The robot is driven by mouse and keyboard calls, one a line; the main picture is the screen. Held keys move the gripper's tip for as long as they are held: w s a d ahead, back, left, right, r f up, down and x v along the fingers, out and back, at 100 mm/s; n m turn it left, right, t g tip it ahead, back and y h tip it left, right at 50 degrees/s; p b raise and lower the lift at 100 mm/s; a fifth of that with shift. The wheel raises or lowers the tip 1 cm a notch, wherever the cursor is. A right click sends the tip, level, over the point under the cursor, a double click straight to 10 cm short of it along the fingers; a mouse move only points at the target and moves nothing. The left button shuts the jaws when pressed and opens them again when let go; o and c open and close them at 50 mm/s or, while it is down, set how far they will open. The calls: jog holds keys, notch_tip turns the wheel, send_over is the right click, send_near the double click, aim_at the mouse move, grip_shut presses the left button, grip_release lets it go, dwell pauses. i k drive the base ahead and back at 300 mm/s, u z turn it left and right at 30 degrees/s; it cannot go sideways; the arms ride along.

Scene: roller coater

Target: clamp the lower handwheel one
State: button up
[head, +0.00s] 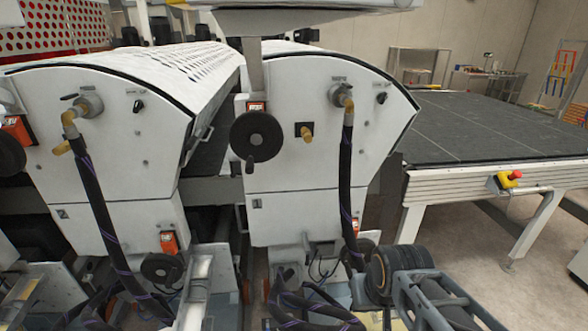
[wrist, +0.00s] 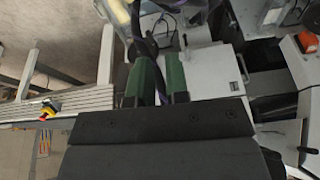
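Two black lower handwheels show low in the head view: one on the left unit (head: 162,268), and one on the right unit (head: 361,246), partly hidden behind my arm. A larger black upper handwheel (head: 257,136) sits on the right unit's white face. My arm's end is at the lower right, in front of the right unit. In the wrist view, my gripper (wrist: 159,84) has two green-padded fingers with a gap between them. A dark curved part (wrist: 143,45) lies just beyond the fingertips; I cannot tell whether it is a wheel rim or hose. Nothing is visibly held.
Dark hoses (head: 346,180) hang down the right unit and loop near the floor. An orange switch (head: 169,242) is on the left unit. A conveyor table (head: 480,125) with a red stop button (head: 515,175) stands at right. Floor beneath it is partly free.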

aim_at(306, 241)
jog(key=u, duration=0.4)
jog(key=k, duration=0.5)
jog(key=u, duration=1.15)
jog(key=i, duration=0.9)
jog(key=z, duration=0.45)
